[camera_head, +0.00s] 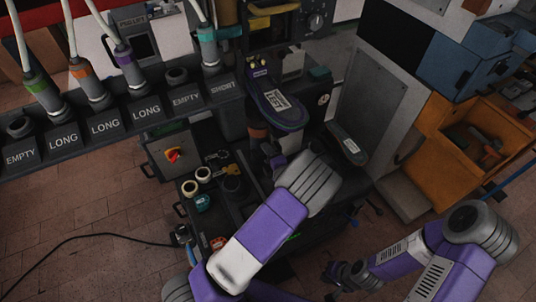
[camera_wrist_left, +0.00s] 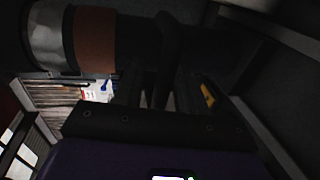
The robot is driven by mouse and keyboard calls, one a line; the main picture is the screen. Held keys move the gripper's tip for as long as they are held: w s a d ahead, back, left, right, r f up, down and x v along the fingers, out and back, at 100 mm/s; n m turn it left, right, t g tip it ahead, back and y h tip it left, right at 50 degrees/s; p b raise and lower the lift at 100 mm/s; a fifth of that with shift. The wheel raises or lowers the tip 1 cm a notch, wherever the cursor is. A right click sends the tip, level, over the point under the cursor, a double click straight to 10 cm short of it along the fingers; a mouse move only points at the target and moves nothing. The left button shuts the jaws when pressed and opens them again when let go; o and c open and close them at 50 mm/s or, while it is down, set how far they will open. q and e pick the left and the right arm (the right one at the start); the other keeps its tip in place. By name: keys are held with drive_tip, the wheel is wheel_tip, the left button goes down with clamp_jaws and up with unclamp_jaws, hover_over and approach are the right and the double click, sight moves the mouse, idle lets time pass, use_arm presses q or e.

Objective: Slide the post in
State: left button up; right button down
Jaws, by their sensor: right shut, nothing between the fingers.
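A purple and dark sole-shaped piece with a white label (camera_head: 275,103) sits on the machine in the middle of the head view. Below it is a dark, brown-banded round part (camera_head: 260,130); I cannot tell if this is the post. The left wrist view shows a thick cylinder with grey, black and brown bands (camera_wrist_left: 95,40) across the top left. My left gripper (camera_head: 272,158) is just below the sole-shaped piece, mostly hidden by its arm. Its dark fingers (camera_wrist_left: 155,85) are too dim to judge their opening. My right gripper (camera_head: 335,272) is shut and empty, low and right of it.
A rack (camera_head: 125,125) of hoses with signs LONG, SHORT and EMPTY runs along the left. A dark cart (camera_head: 240,205) with tape rolls (camera_head: 190,187) stands below. An orange bin (camera_head: 455,140) is at the right. A cable crosses the brick floor (camera_head: 80,260).

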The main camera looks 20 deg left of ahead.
use_arm(q)
drive_tip(key=shift+s+d, duration=0.1)
drive_tip(key=shift+d, duration=0.05)
drive_tip(key=p+v, duration=0.1)
drive_tip(key=v, duration=0.6)
drive_tip(key=shift+s+d, duration=0.15)
drive_tip(key=shift+s, duration=0.05)
